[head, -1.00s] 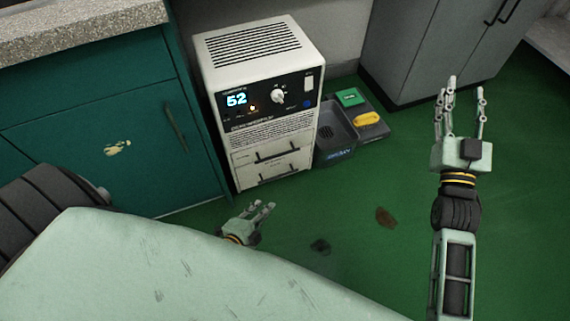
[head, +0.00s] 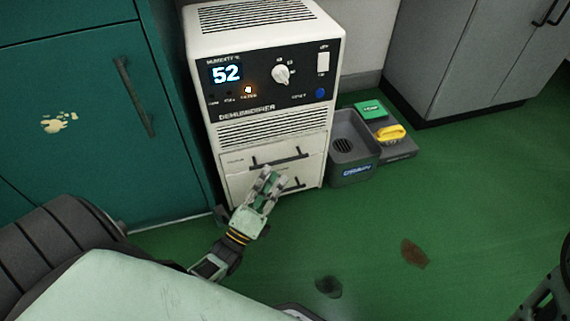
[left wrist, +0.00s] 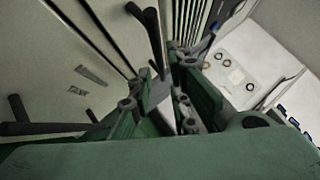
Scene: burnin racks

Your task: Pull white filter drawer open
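The white dehumidifier (head: 268,120) has two white drawer fronts low on its face, each with a dark bar handle. The upper drawer (head: 312,145) has its handle (head: 280,159) in clear view; the lower handle (head: 297,186) is partly hidden behind my left gripper. Both drawers look shut. Small print marks the upper front, too small to read surely. My left gripper (head: 266,181) is in front of the drawers, fingers apart and nothing held. In the left wrist view, both handles (left wrist: 153,42) (left wrist: 48,128) show beside the open fingers (left wrist: 160,108). My right gripper is out of view.
A grey bin (head: 352,172) stands on the floor right of the dehumidifier, beside a tray with a green box (head: 370,109) and a yellow item (head: 390,134). A teal cabinet (head: 80,90) is close on the left. Green floor is open at right, with dark stains.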

